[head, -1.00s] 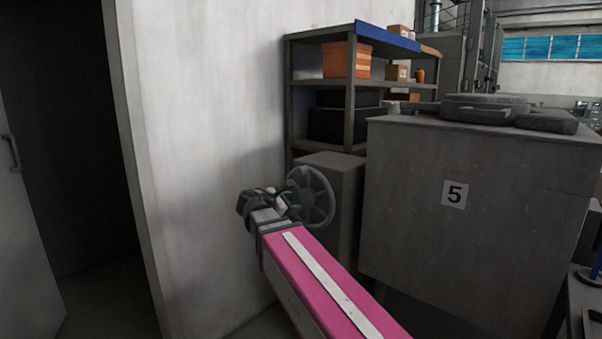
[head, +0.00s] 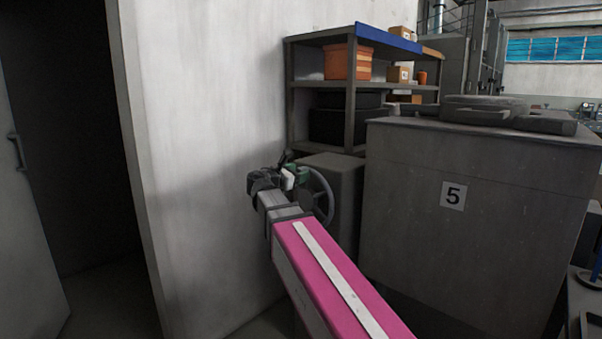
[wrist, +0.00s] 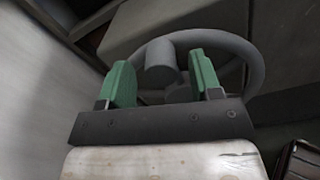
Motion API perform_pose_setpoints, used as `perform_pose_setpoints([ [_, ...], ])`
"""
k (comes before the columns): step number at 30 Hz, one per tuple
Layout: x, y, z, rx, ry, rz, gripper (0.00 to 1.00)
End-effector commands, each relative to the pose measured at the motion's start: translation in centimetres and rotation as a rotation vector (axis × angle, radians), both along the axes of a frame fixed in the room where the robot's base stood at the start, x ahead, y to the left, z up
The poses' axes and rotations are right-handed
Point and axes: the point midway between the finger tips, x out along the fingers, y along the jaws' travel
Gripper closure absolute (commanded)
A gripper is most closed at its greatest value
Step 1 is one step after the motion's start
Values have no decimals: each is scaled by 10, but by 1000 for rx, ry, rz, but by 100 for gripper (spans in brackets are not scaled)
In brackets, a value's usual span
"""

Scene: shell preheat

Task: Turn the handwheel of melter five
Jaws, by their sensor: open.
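The grey handwheel (head: 326,196) stands on the side of a grey box, left of the melter (head: 480,190) marked with a 5. In the head view my gripper (head: 293,174) partly covers the wheel's left side. In the wrist view the handwheel (wrist: 256,62) fills the upper middle, with its rim, a spoke and a round grey knob (wrist: 161,60). My gripper (wrist: 162,78) is open, its two green fingers apart. The knob appears between the fingers in the picture. I cannot tell whether the fingers touch it.
A pale wall (head: 205,140) is close on the left of my arm. A dark doorway (head: 65,150) with a door lies further left. A shelf (head: 350,95) with orange and dark boxes stands behind the handwheel.

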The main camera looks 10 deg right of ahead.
Motion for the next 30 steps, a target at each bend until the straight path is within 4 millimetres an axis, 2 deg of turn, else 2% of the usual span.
perform_pose_setpoints([
  [6, 11, -15, 0, 1, 1, -1, 42],
  [16, 12, -16, 0, 1, 0, 0, 42],
  [21, 12, -16, 0, 1, 0, 0, 97],
  [22, 12, -16, 0, 1, 0, 0, 100],
  [30, 20, -18, 0, 14, -17, -1, 100],
])
